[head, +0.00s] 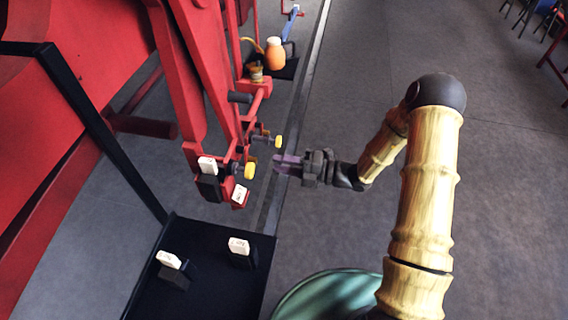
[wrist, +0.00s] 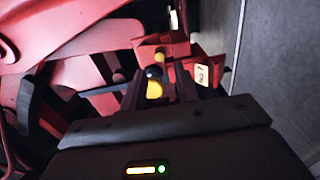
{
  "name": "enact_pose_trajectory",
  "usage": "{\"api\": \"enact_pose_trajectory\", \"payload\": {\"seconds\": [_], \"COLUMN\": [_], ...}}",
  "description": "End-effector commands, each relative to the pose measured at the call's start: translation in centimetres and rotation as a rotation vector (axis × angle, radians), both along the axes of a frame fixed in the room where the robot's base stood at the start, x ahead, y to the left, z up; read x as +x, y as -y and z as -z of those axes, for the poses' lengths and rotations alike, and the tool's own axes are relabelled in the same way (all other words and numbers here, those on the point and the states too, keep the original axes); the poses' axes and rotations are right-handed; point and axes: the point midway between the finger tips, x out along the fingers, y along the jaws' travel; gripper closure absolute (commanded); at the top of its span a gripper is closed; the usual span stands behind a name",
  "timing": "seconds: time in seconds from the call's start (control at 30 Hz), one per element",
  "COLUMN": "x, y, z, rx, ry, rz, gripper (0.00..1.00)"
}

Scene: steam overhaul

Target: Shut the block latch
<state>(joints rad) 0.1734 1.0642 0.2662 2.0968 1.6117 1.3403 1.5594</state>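Two yellow knobs on short dark stems stick out from the red frame: a nearer one (head: 249,170) and a farther one (head: 278,141). Which part is the block latch, and whether it is open, I cannot tell. My gripper (head: 284,163) is just right of the knobs, pointing left at the red frame. In the wrist view, its two dark fingers (wrist: 158,88) stand apart, with a yellow knob (wrist: 154,88) visible in the gap beyond. No contact shows. White labels sit by the nearer knob: one on a dark block (head: 208,165), one on red metal (head: 239,195).
A black tray (head: 200,293) with two white-tagged dark stands is at the lower left. An orange bottle (head: 274,54) and a brass-coloured part (head: 256,72) stand farther back. A black bar (head: 105,135) slants across the left. The grey floor at right is mostly clear.

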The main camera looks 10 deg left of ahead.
Motion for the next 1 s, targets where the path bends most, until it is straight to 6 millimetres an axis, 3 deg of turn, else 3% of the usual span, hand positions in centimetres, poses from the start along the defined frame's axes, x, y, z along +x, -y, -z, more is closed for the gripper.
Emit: {"api": "enact_pose_trajectory", "payload": {"seconds": [0.7,1.0], "x": [0.4,0.5], "y": [-6.0,-6.9], "z": [0.1,0.0], "rx": [-0.001,-0.001], "ry": [0.004,0.002], "rz": [-0.004,-0.002], "gripper": [0.69,0.69]}}
